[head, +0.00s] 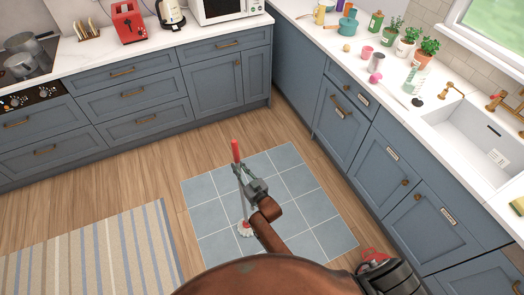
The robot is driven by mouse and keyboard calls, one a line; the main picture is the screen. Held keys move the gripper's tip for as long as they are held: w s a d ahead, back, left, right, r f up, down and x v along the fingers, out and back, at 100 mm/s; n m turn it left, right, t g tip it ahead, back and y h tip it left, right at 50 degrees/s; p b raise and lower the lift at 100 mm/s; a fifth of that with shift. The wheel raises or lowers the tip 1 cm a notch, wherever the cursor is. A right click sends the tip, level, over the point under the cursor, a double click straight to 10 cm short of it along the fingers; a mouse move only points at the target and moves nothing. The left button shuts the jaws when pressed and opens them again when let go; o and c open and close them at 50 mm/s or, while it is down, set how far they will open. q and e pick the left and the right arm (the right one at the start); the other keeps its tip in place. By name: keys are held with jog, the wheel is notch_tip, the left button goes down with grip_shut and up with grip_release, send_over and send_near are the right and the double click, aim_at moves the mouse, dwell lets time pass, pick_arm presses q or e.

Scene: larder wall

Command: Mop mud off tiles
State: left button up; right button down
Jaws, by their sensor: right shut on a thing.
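A mop with a red-tipped handle (236,151) and a thin grey stick stands on the blue-grey tiles (312,205). Its small white and red head (244,229) rests on the tiles towards their left side. My right gripper (245,187) is shut on the mop's stick, below the red tip. The mop is nearly upright as seen from above. I make out no clear mud on the visible tiles; my arm and body hide part of them at the bottom. My left gripper does not show.
Wood floor surrounds the tiles. A striped rug (95,255) lies at left. Blue cabinets (405,185) stand close along the right, under a counter with a white sink (478,140). More cabinets (135,95) line the back, under a red toaster (128,22) and a kettle (171,14).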

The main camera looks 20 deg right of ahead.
aim_at(238, 159)
jog(key=r, duration=0.1)
jog(key=r+p, duration=0.1)
jog(key=r, duration=0.1)
jog(key=shift+w+a, duration=0.15)
jog(key=shift+w, duration=0.15)
jog(key=shift+r+p, duration=0.8)
jog(key=shift+r, duration=0.1)
notch_tip(238, 159, up, 3)
jog(key=shift+f+p, duration=0.2)
jog(key=shift+p, duration=0.95)
jog(key=shift+r, duration=0.2)
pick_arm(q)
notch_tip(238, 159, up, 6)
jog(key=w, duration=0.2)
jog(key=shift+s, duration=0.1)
pick_arm(e)
jog(key=shift+s, duration=0.1)
